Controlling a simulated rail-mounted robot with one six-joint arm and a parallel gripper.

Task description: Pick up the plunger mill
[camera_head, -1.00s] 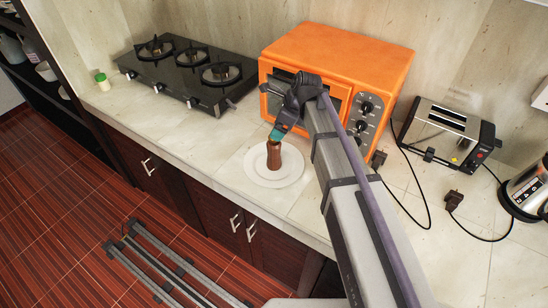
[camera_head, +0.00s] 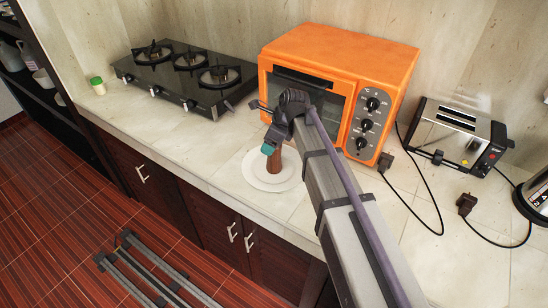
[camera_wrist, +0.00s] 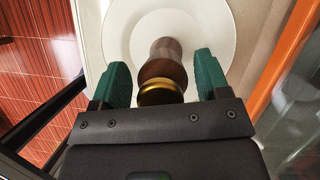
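The plunger mill (camera_head: 274,165) is a brown wooden mill standing upright on a white plate (camera_head: 251,177). In the wrist view the mill (camera_wrist: 163,68) shows its brown body and a gold-coloured band at its near end. My gripper (camera_head: 268,148) is at the upper part of the mill in the head view and hides its top. In the wrist view my gripper (camera_wrist: 160,72) is open, with one green finger on each side of the mill and a visible gap on both sides. The plate (camera_wrist: 118,35) lies beyond the mill there.
An orange oven (camera_head: 340,58) stands close behind my gripper. A toaster (camera_head: 455,134) and cables are on the right. The counter left of the plate is clear.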

